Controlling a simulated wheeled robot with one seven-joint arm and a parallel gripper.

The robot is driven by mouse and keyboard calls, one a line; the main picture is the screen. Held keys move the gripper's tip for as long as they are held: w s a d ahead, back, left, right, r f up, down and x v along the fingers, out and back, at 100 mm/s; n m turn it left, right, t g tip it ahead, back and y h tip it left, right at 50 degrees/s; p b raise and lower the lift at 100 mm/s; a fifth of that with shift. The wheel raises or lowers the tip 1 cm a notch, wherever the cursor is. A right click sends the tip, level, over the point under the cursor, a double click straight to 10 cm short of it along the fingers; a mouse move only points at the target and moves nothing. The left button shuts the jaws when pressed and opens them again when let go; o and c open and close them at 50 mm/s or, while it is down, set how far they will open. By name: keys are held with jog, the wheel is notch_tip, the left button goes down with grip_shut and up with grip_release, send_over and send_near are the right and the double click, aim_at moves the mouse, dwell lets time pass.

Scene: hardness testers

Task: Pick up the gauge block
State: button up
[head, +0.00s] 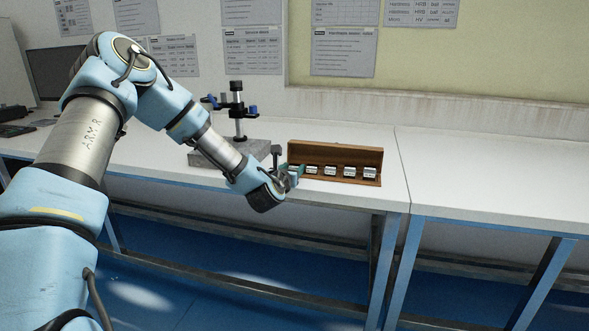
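Several small silvery gauge blocks stand in a row in a brown wooden case (335,154) on the white bench. One gauge block (330,171) is near the middle of the row, and another gauge block (369,173) is at the right end. My gripper (291,179) is at the front left end of the case, close to the leftmost block (295,169), which it partly hides. I cannot tell whether the fingers touch that block or whether they are open or shut.
A stand with a dark post (238,112) on a grey stone base (222,150) is left of the case, behind my arm. A monitor (55,72) is at the far left. The right bench (490,180) is clear, beyond a seam between benches.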

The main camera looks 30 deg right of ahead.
grip_shut()
jog(key=shift+r, duration=0.1)
dwell(0.3)
